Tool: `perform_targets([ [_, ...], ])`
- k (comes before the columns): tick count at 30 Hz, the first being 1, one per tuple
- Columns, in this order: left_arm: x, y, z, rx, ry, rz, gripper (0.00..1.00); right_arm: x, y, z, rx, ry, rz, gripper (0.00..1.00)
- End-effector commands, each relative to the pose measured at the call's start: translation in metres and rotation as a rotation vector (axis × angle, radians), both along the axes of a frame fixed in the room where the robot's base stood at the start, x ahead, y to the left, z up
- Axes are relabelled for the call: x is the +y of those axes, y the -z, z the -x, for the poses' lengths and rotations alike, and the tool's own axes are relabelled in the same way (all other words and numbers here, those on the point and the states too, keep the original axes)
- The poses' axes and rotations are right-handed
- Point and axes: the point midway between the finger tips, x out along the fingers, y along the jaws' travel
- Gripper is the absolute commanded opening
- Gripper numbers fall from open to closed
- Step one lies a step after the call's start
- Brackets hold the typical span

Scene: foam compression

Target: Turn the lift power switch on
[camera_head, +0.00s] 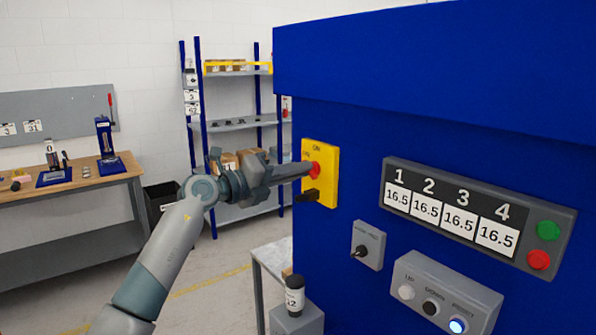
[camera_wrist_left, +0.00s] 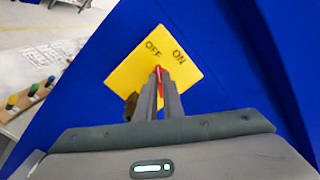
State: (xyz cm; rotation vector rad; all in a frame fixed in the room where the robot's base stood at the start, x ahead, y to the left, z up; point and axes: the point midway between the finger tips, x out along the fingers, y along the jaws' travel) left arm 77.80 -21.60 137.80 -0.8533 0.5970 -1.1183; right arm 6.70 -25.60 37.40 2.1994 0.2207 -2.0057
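The lift power switch is a yellow plate (camera_head: 325,180) with a red handle (camera_head: 315,170) on the side of the blue cabinet. In the left wrist view the plate (camera_wrist_left: 182,73) carries the words OFF and ON, and the red handle (camera_wrist_left: 158,69) points toward OFF. My left gripper (camera_head: 306,168) reaches the switch from the left. In the wrist view its two fingers (camera_wrist_left: 158,78) are close together, with red showing between them, so it looks shut on the handle. The fingers hide much of the handle. My right gripper is in neither view.
Below the switch are a black part (camera_head: 307,196), a small grey selector box (camera_head: 368,246) and a button box (camera_head: 440,295). A numbered display panel (camera_head: 478,216) is at right. Shelves (camera_head: 235,124) and a workbench (camera_head: 70,185) stand behind. A small grey table (camera_head: 272,258) is beside the cabinet.

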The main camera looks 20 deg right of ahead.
Motion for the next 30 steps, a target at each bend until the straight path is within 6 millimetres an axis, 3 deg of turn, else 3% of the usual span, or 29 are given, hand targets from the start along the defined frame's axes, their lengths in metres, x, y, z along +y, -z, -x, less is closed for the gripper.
perform_targets([
  [14,0.001,0.003,-0.001,-0.033,-0.002,-0.015,0.0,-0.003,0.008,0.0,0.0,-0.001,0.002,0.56],
  [30,0.0,0.005,0.001,-0.347,-0.001,-0.128,0.0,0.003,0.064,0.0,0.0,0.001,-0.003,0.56],
])
